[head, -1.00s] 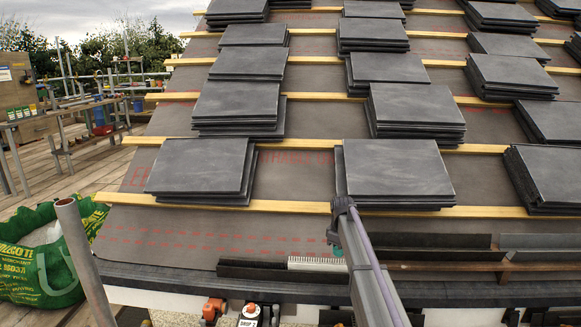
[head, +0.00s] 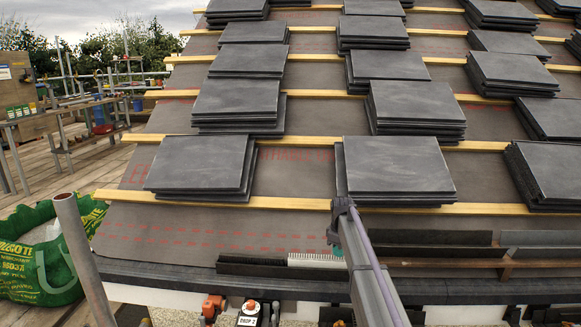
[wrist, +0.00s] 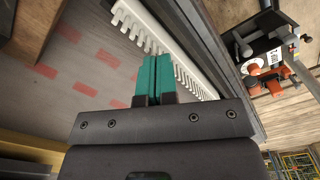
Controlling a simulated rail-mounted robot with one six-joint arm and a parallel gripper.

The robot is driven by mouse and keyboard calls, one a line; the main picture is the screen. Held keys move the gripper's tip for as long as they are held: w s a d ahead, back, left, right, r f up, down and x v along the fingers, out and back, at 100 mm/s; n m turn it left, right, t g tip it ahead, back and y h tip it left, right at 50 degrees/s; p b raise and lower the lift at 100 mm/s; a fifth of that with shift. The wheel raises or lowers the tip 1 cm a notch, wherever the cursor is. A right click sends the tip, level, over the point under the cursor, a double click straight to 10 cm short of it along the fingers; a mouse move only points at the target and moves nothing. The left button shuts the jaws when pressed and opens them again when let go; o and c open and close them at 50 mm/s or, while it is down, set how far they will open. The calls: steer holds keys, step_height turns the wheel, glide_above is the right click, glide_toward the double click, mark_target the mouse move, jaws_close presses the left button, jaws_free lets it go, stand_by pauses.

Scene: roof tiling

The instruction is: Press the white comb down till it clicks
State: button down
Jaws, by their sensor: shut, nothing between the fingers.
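The white comb (head: 316,261) is a toothed strip lying along the eave at the roof's lower edge, its right end close to my arm in the head view. In the wrist view the white comb (wrist: 160,42) runs diagonally, teeth towards the membrane. My gripper (wrist: 151,60) has teal fingers pressed together with nothing between them. The fingertips overlap the comb's toothed side in the wrist view; I cannot tell if they touch it. In the head view my gripper (head: 337,250) is mostly hidden behind my arm, at the comb's right end.
Slate stacks (head: 398,168) rest on the wooden battens (head: 290,203) above. A dark strip (head: 250,267) continues left of the comb. Dark lengths (head: 430,246) lie to the right. A scaffold pole (head: 80,250) and green bag (head: 40,260) stand at left.

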stand_by(0.5)
step_height(320, 180, up, 9)
steer(key=p, duration=0.9)
